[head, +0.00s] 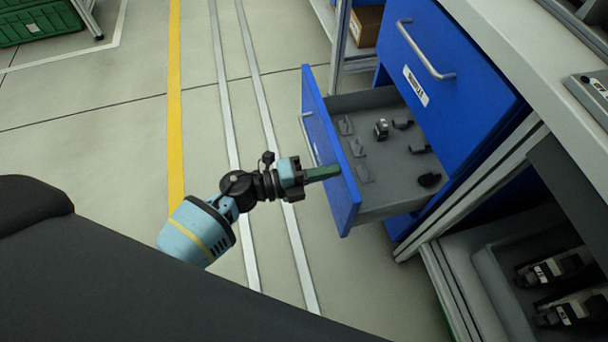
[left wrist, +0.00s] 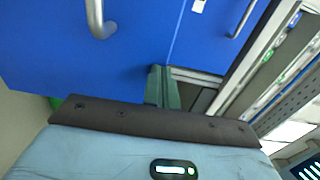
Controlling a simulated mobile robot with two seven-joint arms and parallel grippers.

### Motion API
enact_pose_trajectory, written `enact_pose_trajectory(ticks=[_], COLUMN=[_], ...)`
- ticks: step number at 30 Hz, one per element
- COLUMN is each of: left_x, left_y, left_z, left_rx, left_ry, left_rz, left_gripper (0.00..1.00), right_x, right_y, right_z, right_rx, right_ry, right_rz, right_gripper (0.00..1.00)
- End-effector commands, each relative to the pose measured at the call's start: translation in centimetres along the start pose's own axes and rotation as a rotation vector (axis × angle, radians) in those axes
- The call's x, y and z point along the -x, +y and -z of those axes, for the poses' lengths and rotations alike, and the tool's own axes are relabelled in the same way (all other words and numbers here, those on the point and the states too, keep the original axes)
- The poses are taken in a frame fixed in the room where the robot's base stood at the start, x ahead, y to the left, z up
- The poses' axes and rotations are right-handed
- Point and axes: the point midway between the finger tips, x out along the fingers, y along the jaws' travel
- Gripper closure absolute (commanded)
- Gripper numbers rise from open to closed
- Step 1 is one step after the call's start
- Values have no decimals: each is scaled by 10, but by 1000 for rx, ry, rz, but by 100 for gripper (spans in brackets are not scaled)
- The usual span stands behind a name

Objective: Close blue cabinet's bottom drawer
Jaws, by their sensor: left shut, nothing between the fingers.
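The blue cabinet (head: 455,75) stands at the right with its bottom drawer (head: 330,150) pulled well out. The drawer has a blue front with a bar handle and a grey inside holding several small dark parts. In the left wrist view the drawer front (left wrist: 75,65) fills the left side. My left gripper (head: 335,172) is shut and empty, its green fingers at the outer face of the drawer front, near its near edge. The fingertips also show in the left wrist view (left wrist: 160,85). I cannot tell whether they touch the front. My right gripper is out of view.
The drawer above (head: 410,60) is shut and has a bar handle and a label. A worktop (head: 530,50) runs above the cabinet. A grey tray with dark devices (head: 555,268) is at lower right. The floor left of the drawer is clear; a green crate (head: 35,22) is far left.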

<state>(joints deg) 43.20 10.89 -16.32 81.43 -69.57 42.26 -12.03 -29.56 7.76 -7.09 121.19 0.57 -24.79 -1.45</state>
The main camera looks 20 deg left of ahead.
Motion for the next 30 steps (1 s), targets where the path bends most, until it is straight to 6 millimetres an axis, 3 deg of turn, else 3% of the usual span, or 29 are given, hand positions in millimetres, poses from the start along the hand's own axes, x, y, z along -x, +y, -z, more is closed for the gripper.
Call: enact_pose_trajectory(ticks=[6, 15, 21, 30], left_x=[-63, -132, -160, -175], left_y=[1, 2, 1, 0], left_z=[0, 1, 0, 0], left_rx=[0, 2, 1, 1], left_ry=[2, 2, 2, 0], left_rz=[3, 2, 1, 1], left_gripper=[100, 100, 100, 100], right_x=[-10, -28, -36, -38], right_y=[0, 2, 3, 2], right_z=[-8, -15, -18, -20], right_rx=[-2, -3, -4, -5], right_ry=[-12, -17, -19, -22], right_rz=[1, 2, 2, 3], right_gripper=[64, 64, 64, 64])
